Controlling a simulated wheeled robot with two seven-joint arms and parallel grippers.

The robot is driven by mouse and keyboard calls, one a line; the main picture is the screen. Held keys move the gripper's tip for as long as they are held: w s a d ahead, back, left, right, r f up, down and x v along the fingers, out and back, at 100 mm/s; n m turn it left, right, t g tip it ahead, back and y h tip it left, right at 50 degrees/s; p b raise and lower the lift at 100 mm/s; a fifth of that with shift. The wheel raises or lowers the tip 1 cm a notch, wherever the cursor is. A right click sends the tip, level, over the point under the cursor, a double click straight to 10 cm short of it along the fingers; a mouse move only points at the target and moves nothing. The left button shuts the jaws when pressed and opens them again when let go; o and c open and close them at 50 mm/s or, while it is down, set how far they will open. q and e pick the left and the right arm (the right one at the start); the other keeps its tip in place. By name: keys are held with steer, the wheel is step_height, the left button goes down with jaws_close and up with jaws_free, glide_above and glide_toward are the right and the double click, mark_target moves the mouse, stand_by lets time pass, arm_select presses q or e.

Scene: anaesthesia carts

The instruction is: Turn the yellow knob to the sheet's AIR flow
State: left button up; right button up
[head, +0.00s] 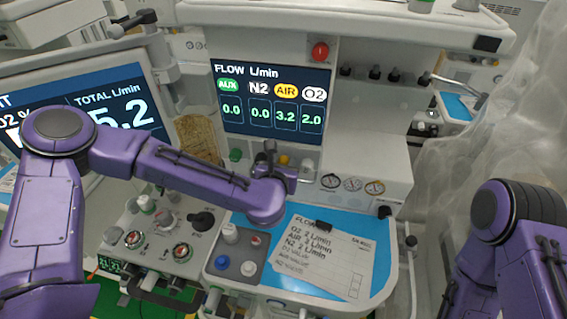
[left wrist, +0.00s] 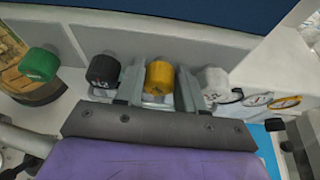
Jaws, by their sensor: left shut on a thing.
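The yellow knob (left wrist: 158,76) sits between the two fingers of my left gripper (left wrist: 159,88) in the left wrist view; the gripper is shut on it. In the head view the yellow knob (head: 283,160) shows just past my left gripper (head: 277,165), below the flow display. The flow display (head: 272,101) reads AUX 0.0, N2 0.0, AIR 3.2 and O2 2.0. The sheet (head: 318,254) lies on the blue tray surface and lists O2, AIR and N2 flows in L/min; its AIR figure is too small to read surely. My right gripper is out of view.
A black knob (left wrist: 103,70) stands left of the yellow one, a white knob (left wrist: 213,83) right, a green knob (left wrist: 38,64) farther left. Gauges (head: 350,185) lie to the right. A monitor (head: 110,105) stands left.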

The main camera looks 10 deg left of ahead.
arm_select(q)
steer(key=o, duration=0.7)
steer(key=shift+c, duration=0.2)
steer(key=shift+w, duration=0.1)
steer(key=b+v, duration=0.3)
steer(key=v, duration=0.7)
steer(key=shift+b, duration=0.3)
steer(key=shift+s+r, duration=0.1)
steer(key=shift+s, duration=0.1)
